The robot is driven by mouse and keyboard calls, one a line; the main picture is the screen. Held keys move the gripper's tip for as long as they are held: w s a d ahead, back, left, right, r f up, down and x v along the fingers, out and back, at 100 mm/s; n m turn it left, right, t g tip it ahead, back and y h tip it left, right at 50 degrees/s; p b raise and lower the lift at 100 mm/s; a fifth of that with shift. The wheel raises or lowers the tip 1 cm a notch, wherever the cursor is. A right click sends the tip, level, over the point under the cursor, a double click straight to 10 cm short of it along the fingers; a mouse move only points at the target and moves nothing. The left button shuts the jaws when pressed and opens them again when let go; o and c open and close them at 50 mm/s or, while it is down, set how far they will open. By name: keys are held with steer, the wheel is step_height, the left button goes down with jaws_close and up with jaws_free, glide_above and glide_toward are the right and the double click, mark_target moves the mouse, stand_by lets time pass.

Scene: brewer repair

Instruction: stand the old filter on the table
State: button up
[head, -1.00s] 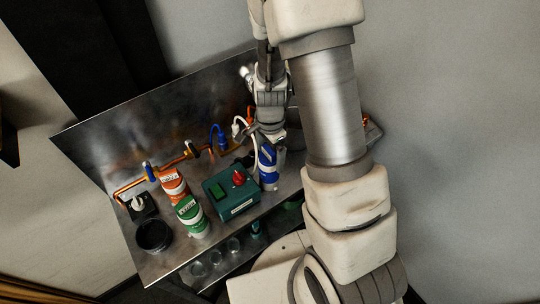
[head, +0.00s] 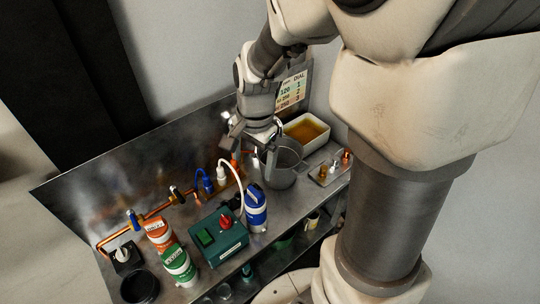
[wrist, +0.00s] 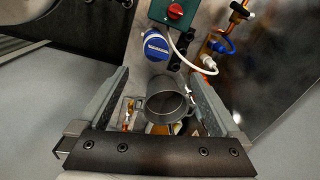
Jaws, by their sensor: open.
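I cannot tell from the labels which is the old filter. The blue cylinder stands just right of the teal box and also shows in the wrist view (wrist: 156,45), beyond my fingers. My gripper (head: 255,143) is open and empty. It hangs above the grey metal pot (head: 283,172), which shows between the fingers in the wrist view (wrist: 165,105).
The teal box (head: 219,238) with its red knob stands left of the blue cylinder. A white hose (head: 236,183) arches behind it. Copper pipes (head: 150,213) with valves run along the back. A tray of amber liquid (head: 306,131) and small copper parts (head: 346,158) lie at the right.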

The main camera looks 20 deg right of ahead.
steer(key=s+r+n+t, duration=0.4)
steer(key=s+r+n, duration=0.7)
steer(key=r, duration=0.3)
steer(key=shift+s+d+t+h, duration=0.15)
steer(key=shift+s+t+h, duration=0.15)
steer(key=shift+s, duration=0.4)
